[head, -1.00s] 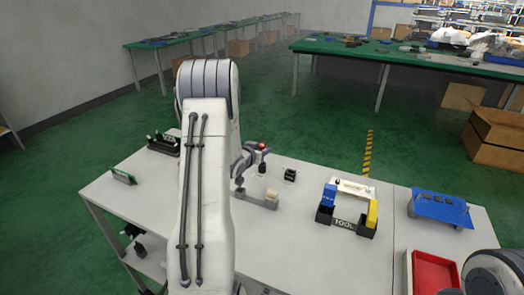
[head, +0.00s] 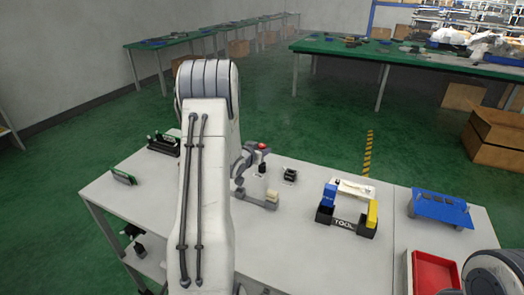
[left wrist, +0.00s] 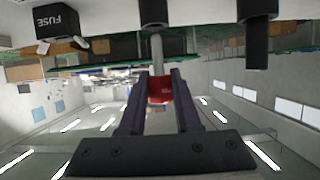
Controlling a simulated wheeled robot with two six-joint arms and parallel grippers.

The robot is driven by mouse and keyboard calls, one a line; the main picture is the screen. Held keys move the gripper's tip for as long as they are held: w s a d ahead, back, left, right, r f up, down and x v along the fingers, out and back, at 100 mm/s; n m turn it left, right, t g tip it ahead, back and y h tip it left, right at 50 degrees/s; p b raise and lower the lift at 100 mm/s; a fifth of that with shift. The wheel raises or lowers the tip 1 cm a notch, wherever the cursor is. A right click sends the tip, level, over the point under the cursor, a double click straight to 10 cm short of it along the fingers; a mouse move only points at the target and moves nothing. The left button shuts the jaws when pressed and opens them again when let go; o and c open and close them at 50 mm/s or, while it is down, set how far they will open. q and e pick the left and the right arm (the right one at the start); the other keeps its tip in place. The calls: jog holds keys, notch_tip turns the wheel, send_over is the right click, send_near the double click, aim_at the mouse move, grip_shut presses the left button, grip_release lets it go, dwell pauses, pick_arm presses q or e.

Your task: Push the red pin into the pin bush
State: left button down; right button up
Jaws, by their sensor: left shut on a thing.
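In the left wrist view, which is upside down, my left gripper (left wrist: 160,74) is shut on the red head of the red pin (left wrist: 160,91). The pin's grey shaft runs from the fingers toward a black bush (left wrist: 154,12) on the table, and its end meets or enters it; how deep I cannot tell. In the head view the red pin (head: 262,146) shows as a small red spot above a black upright piece (head: 262,166), beside my left gripper (head: 250,156). My arm hides part of the area. My right gripper is not in view.
A black box marked FUSE (left wrist: 57,22) and a black cylinder (left wrist: 258,40) stand near the bush. A cream block on a grey bracket (head: 272,197) is close in front. A black tool holder (head: 345,224), blue fixture (head: 440,207) and red tray (head: 436,272) lie to the right.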

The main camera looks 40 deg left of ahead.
pick_arm(q)
jog(key=shift+f+b, duration=1.15)
jog(key=shift+f, duration=0.2)
jog(key=c, duration=0.5)
grip_release()
jog(key=shift+c, duration=0.2)
jog(key=v, duration=1)
jog(key=shift+s, duration=0.25)
jog(key=shift+r, duration=0.1)
